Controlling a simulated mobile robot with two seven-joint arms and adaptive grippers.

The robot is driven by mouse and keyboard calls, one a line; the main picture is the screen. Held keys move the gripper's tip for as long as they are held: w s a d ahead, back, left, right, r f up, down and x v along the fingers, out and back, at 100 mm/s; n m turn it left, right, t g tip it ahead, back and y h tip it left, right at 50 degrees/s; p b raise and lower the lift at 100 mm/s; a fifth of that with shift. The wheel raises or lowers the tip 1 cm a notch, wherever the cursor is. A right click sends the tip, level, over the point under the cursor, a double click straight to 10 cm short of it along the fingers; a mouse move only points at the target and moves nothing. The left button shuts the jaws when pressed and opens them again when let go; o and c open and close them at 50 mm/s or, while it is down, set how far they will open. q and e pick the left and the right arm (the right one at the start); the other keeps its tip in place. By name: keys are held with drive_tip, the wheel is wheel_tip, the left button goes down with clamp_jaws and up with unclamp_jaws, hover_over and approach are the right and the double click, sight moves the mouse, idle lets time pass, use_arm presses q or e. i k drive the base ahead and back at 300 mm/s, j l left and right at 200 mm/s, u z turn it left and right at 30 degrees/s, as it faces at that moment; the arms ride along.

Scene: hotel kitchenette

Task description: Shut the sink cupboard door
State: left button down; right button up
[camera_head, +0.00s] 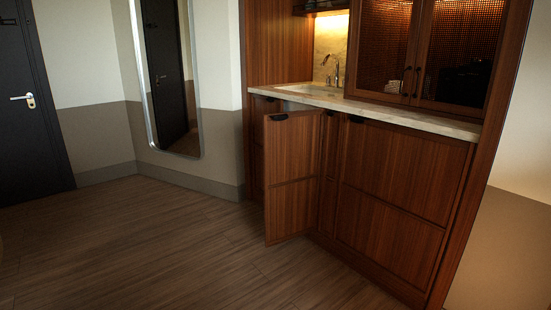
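The sink cupboard door (291,180) is a reddish-brown wooden panel with a dark handle (278,117) at its top left corner. It stands open, swung out from the cabinet front into the room, with its hinge side on the right. It hides most of the cupboard opening behind it. The sink (315,89) with its tap (337,74) is set in the pale stone counter above. Neither of my grippers shows in the head view, and nothing is touching the door.
The wooden floor (150,240) in front and to the left of the door is clear. A closed lower cabinet front (400,180) is to the right. A tall mirror (172,80) hangs on the left wall, beside a dark room door (30,110).

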sight(292, 140)
drive_tip(key=i+z, duration=0.15)
drive_tip(key=i, duration=0.6)
drive_tip(key=i+j+z, duration=0.1)
drive_tip(key=i, duration=0.65)
drive_tip(key=j, duration=0.1)
